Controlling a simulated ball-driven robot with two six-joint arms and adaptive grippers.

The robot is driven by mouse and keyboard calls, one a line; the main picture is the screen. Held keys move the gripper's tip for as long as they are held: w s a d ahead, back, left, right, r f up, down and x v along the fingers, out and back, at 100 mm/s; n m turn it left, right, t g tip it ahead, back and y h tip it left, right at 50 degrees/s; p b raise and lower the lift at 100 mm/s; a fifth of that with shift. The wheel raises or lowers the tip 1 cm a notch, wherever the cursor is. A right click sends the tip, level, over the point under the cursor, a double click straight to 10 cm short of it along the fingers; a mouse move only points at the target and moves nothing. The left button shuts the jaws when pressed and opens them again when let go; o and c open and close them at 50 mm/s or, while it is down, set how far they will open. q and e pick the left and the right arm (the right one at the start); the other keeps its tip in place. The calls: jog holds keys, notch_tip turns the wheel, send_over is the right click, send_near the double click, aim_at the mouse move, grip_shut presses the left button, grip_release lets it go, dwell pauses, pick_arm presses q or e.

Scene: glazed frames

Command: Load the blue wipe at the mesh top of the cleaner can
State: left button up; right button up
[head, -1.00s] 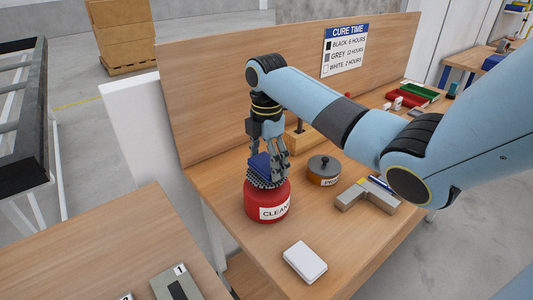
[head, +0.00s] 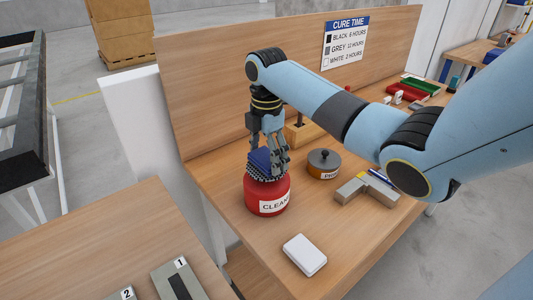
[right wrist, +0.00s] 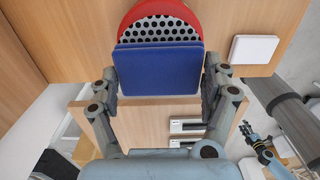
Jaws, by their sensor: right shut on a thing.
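The cleaner can (head: 268,197) is red with a white label and stands upright near the bench's left end. Its mesh top (right wrist: 158,28) is a perforated plate inside the red rim. My right gripper (head: 268,152) points down above the can and is shut on the blue wipe (head: 259,160). In the right wrist view the wipe (right wrist: 160,70) is a flat blue square between the fingers, covering the near part of the mesh. I cannot tell whether it touches the mesh. What looks like my left gripper (right wrist: 250,135) is small at that view's lower right, its opening unclear.
A white block (head: 305,255) lies in front. A wooden back panel (head: 210,100) rises behind. Numbered blocks (head: 177,281) lie on the nearer table.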

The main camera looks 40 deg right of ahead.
aim_at(267, 157)
jog(key=shift+f+b, duration=0.35)
jog(key=shift+f, duration=0.45)
dwell(0.5)
jog(key=shift+r, duration=0.1)
dwell(0.4)
notch_tip(267, 157, up, 2)
jog(key=shift+r+p, duration=0.1)
jog(key=shift+p, duration=0.4)
jog(key=shift+r, duration=2.35)
